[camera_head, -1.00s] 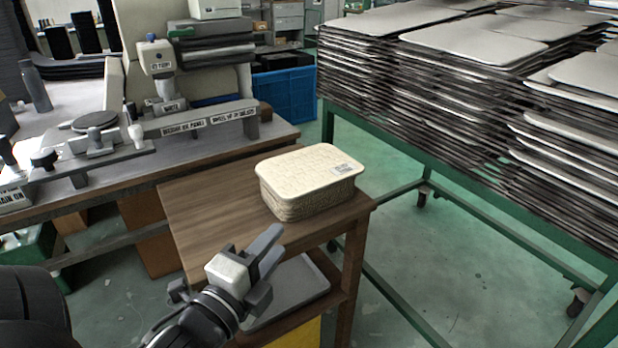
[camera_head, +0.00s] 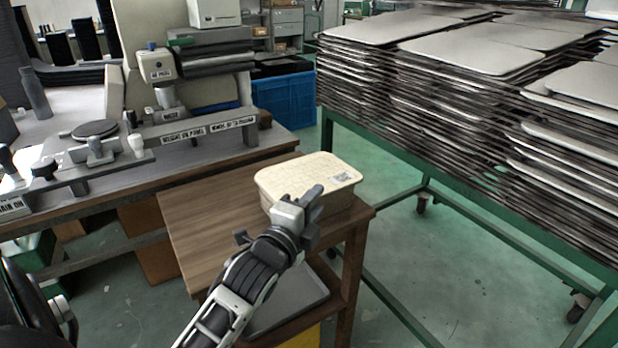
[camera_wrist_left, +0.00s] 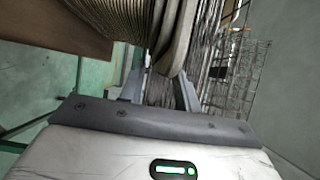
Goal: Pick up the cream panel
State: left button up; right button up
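The cream panel (camera_head: 308,171) is the top sheet of a stack with rounded corners on a small brown table. It lies flat and has a small dark printed mark near its right corner. My left gripper (camera_head: 313,198) is at the front edge of the stack and covers part of it. In the left wrist view the fingers (camera_wrist_left: 160,88) are apart, and the panel's edge (camera_wrist_left: 180,38) runs toward the gap between them. I cannot tell whether either finger touches it. My right gripper is not in view.
The small table (camera_head: 205,215) has free wood left of the stack and a grey tray (camera_head: 290,298) on its lower shelf. A green rack (camera_head: 400,160) with tall piles of grey trays stands at right. A workbench with a machine (camera_head: 180,75) stands behind left.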

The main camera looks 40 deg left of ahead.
pick_arm(q)
jog(key=shift+w, duration=0.3)
grip_shut()
